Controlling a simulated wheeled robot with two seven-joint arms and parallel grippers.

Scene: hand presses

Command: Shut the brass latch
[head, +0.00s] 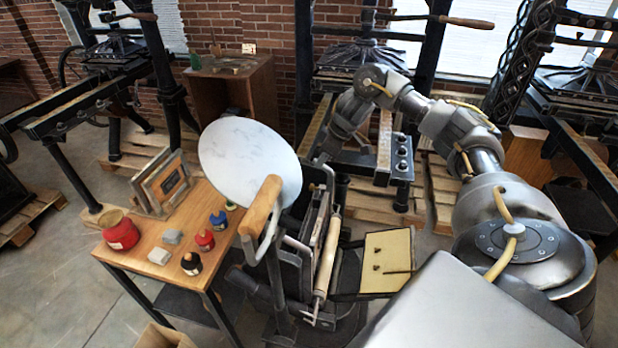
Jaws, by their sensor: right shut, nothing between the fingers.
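I cannot make out the brass latch; it is too small to tell or hidden behind my arm or the press parts. A small platen press stands in the middle, with a pale round disk (250,160), a lever with a wooden handle (262,207) and a roller (328,255). My right arm reaches in from the right and bends down behind the press. My right gripper (322,157) is small and dark there, just right of the disk; it is shut and empty. I cannot tell whether it touches the press. My left gripper is not in view.
A wooden table (140,262) at left holds a red pot (119,230), small ink jars (204,239), grey blocks and leaning wooden frames (165,185). A cream board (388,258) juts right of the press. Larger iron presses and a wooden cabinet (232,88) stand behind.

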